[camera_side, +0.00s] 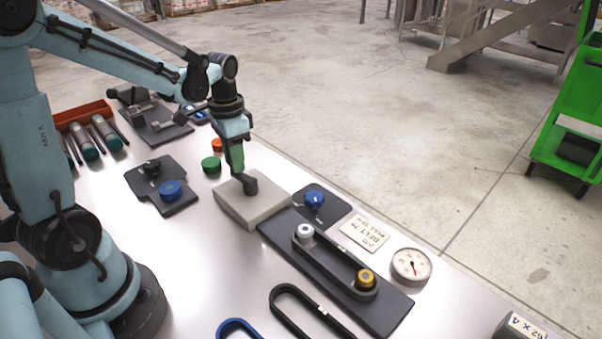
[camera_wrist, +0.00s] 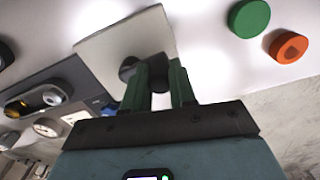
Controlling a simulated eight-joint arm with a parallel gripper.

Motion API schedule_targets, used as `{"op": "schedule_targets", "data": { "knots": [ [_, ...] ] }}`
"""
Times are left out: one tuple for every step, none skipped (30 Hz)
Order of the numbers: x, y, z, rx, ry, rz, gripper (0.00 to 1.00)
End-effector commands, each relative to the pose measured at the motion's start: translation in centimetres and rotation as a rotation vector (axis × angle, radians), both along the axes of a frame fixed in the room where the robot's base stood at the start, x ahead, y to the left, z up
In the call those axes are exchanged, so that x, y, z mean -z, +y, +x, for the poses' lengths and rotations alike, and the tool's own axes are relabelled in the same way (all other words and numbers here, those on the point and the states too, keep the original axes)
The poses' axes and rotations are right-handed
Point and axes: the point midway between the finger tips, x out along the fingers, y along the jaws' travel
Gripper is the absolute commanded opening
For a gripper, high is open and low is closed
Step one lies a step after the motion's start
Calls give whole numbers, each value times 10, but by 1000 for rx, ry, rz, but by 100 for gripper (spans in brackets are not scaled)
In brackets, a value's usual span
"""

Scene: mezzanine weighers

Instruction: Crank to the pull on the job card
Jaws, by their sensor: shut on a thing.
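My gripper (camera_side: 236,165), with green fingers, is shut on the handle of a black crank (camera_side: 250,186) that stands on a pale grey box (camera_side: 256,209). In the wrist view the fingers (camera_wrist: 162,84) come down in front of the crank's round black end (camera_wrist: 128,68) and hide most of the handle. The job card (camera_side: 365,235) lies beyond the plate; it reads "BELT" and "PULL", but its numbers are too small to read. A black belt (camera_side: 332,264) loops around a silver pulley (camera_side: 306,230) and a yellow pulley (camera_side: 366,279).
A blue knob (camera_side: 315,200) stands on a dark plate behind the belt. Green (camera_side: 211,164) and orange (camera_side: 217,145) discs lie behind the box. Another blue knob (camera_side: 170,189) stands left. Loose black (camera_side: 305,312) and blue (camera_side: 239,327) belts lie in front.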

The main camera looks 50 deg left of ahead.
Motion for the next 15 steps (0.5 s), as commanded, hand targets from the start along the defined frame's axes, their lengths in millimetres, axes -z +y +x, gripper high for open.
{"op": "schedule_targets", "data": {
  "knots": [
    [0, 0, 0, -1, -1, 0, 0],
    [0, 0, 0, -1, -1, 0, 0],
    [0, 0, 0, -1, -1, 0, 0],
    [0, 0, 0, -1, -1, 0, 27],
    [0, 0, 0, -1, -1, 0, 32],
    [0, 0, 0, -1, -1, 0, 38],
    [0, 0, 0, -1, -1, 0, 42],
    [0, 0, 0, -1, -1, 0, 47],
    [0, 0, 0, -1, -1, 0, 51],
    [0, 0, 0, -1, -1, 0, 51],
    [0, 0, 0, -1, -1, 0, 51],
    [0, 0, 0, -2, -1, 0, 51],
    [0, 0, 0, -2, -1, 0, 51],
    [0, 0, 0, -2, -1, 0, 51],
    [0, 0, 0, -2, 0, 0, 51]
  ]
}}
